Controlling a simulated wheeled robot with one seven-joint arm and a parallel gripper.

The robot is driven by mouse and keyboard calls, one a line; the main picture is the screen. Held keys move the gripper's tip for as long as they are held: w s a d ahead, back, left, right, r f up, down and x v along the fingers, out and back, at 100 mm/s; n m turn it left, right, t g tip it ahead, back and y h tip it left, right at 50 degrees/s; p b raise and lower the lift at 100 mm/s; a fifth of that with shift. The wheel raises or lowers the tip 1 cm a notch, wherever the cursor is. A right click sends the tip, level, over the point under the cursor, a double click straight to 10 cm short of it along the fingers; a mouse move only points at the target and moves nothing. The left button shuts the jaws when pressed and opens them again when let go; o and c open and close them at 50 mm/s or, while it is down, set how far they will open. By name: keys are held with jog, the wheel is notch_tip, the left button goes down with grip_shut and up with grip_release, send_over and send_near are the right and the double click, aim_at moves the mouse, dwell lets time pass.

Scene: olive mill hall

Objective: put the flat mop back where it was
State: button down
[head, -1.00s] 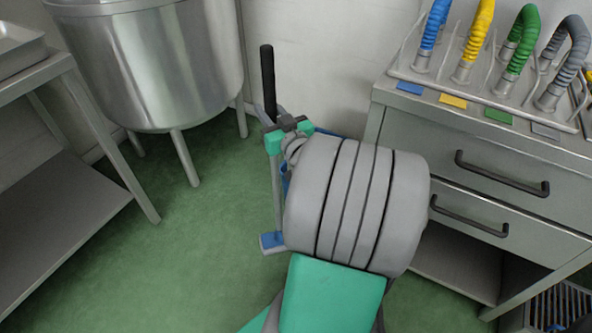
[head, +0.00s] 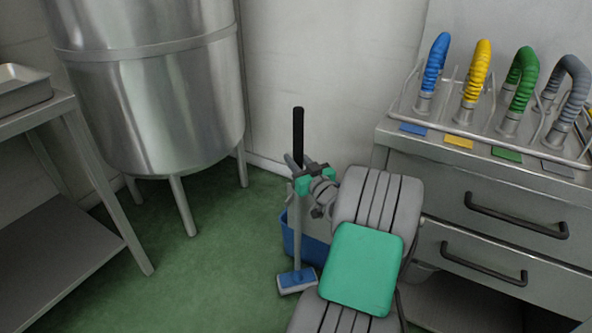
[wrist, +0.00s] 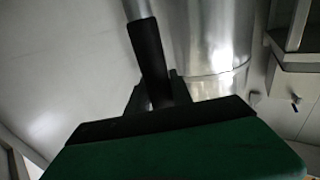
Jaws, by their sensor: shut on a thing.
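The flat mop (head: 297,235) has a black grip at the top, a grey pole and a blue-and-white flat head. It stands close to upright in the head view, its head low over or on the green floor; I cannot tell if it touches. In the wrist view the mop's dark grip and pole (wrist: 150,55) run up from between my fingers. A blue bucket (head: 308,240) stands right behind the mop, partly hidden by my arm.
A steel tank (head: 150,90) on legs stands at the back left, and a steel table (head: 50,125) at the left. A drawer cabinet (head: 480,210) with a rack of coloured hoses stands at the right. Green floor is free between the table and the mop.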

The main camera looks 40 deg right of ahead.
jog(key=shift+f+b, duration=0.55)
jog(key=shift+f, duration=0.8)
jog(key=c, duration=1.1)
grip_release()
jog(key=shift+a, duration=0.1)
